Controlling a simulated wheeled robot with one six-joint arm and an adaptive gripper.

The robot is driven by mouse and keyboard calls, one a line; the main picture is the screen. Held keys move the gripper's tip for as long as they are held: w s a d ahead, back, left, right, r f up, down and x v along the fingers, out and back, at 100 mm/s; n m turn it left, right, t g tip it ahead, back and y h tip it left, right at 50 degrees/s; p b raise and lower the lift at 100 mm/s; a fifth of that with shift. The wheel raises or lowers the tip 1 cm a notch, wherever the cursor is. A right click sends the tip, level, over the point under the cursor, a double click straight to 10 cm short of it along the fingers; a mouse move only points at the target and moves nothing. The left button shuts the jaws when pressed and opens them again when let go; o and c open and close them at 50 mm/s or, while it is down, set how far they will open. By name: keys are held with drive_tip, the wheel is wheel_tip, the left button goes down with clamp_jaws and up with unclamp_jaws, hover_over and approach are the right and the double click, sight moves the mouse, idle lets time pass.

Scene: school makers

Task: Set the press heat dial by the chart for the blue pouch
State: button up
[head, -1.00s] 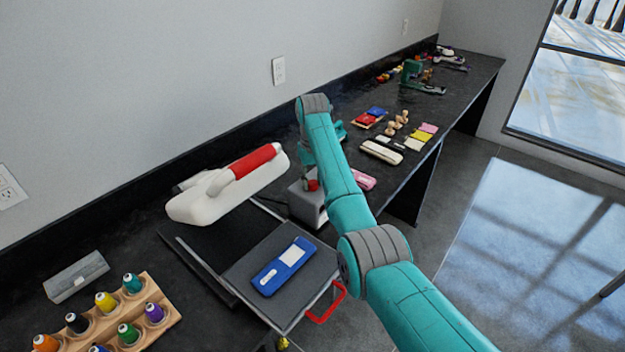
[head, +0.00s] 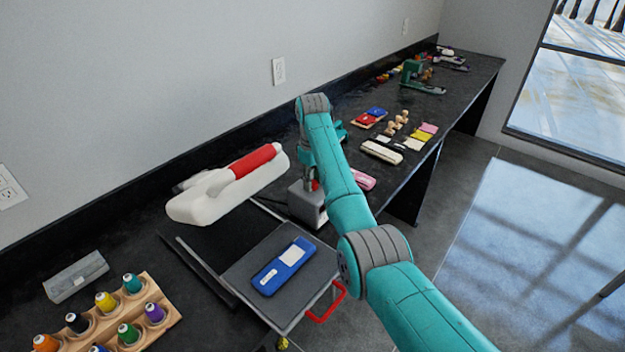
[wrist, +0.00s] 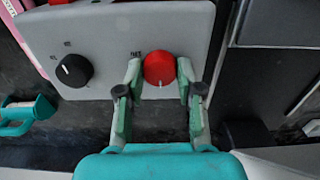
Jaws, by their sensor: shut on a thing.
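A grey control box (head: 306,204) stands beside the heat press. In the wrist view its face (wrist: 110,30) carries a red dial (wrist: 161,68) and a black dial (wrist: 74,70), with small markings too blurred to read surely. My gripper (wrist: 159,76) is shut on the red dial, one finger on each side; a pale pointer mark shows at the dial's lower edge. In the head view my gripper (head: 311,180) is at the box, mostly hidden by my arm. The blue pouch (head: 282,267), with a white label, lies flat on the press's grey plate (head: 250,258). I cannot make out a chart.
The white press arm with red grip (head: 252,161) is behind the plate; a red handle (head: 325,303) sticks out in front. A thread rack (head: 165,324) stands at lower left. Pink pouches (head: 362,179) and other items lie farther along the black counter.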

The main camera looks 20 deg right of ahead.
sight(313, 182)
idle(0.3)
drive_tip(key=o, duration=1.2)
drive_tip(key=shift+c, duration=0.2)
wheel_tip(313, 182, up, 8)
drive_tip(key=shift+f, duration=0.25)
drive_tip(key=shift+d, duration=0.1)
